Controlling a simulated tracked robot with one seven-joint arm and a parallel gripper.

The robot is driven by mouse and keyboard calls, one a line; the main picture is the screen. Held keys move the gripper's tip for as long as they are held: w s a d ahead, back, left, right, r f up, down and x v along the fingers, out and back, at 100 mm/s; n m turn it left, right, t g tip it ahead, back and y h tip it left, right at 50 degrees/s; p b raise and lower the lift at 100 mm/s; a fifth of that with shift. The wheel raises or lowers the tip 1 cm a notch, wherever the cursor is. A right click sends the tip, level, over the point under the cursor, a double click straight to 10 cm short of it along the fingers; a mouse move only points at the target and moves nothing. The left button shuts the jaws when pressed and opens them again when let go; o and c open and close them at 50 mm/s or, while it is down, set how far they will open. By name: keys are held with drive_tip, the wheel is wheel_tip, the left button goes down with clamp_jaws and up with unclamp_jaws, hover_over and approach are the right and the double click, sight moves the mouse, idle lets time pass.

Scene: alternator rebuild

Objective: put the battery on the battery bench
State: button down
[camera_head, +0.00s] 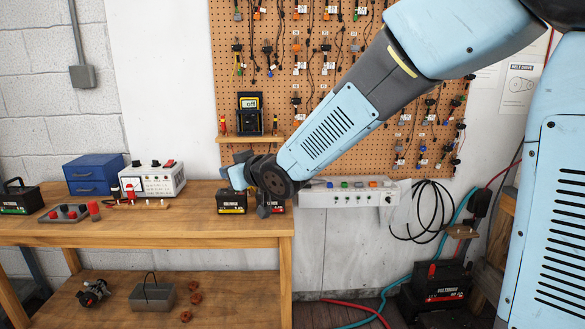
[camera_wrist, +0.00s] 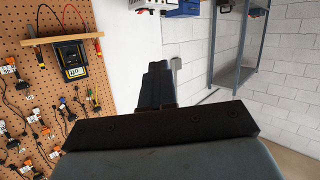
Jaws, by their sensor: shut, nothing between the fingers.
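Several batteries show in the head view, and I cannot tell which one the task means. A black and green one with a handle (camera_head: 20,198) stands at the bench's left end. A black and yellow one (camera_head: 232,202) and a black and red one (camera_head: 277,200), partly hidden by my wrist, stand near its right end. A larger black one with red (camera_head: 440,284) sits low at the right. The wooden bench (camera_head: 130,232) spans the left; I cannot confirm it is the battery bench. My gripper (camera_wrist: 158,70) is shut and empty in the wrist view; my wrist largely hides it in the head view.
The bench top holds a blue drawer box (camera_head: 94,174), a white instrument (camera_head: 152,180) and a grey tray (camera_head: 62,214). A yellow meter (camera_head: 250,114) stands on a small shelf on the pegboard. A metal rack (camera_wrist: 238,50) is at the right in the wrist view.

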drive_tip(key=s+d+r+m+h, duration=0.1)
drive_tip(key=s+d+m+h, duration=0.2)
drive_tip(key=d, duration=0.9)
drive_tip(key=s+d+r+m+h, duration=0.1)
drive_tip(key=d+m+h, duration=0.3)
drive_tip(key=d, duration=0.8)
drive_tip(key=s+d+f+m+g+h, duration=0.1)
drive_tip(key=s+d+g+h, duration=0.1)
drive_tip(key=s+d, duration=0.5)
drive_tip(key=s+d+f+m+g+h, duration=0.1)
drive_tip(key=s+d+m+g, duration=0.1)
drive_tip(key=s+d, duration=0.5)
drive_tip(key=s, duration=0.4)
drive_tip(key=shift+s+d+h, duration=0.2)
drive_tip(key=shift+s+h, duration=0.15)
drive_tip(key=shift+h, duration=0.05)
drive_tip(key=c, duration=1.8)
unclamp_jaws()
drive_tip(key=shift+s+d+m, duration=0.1)
drive_tip(key=shift+s+m, duration=0.2)
drive_tip(key=shift+s, duration=0.05)
drive_tip(key=shift+o, duration=0.9)
drive_tip(key=o, duration=0.5)
drive_tip(key=shift+c, duration=0.2)
drive_tip(key=shift+o, duration=0.4)
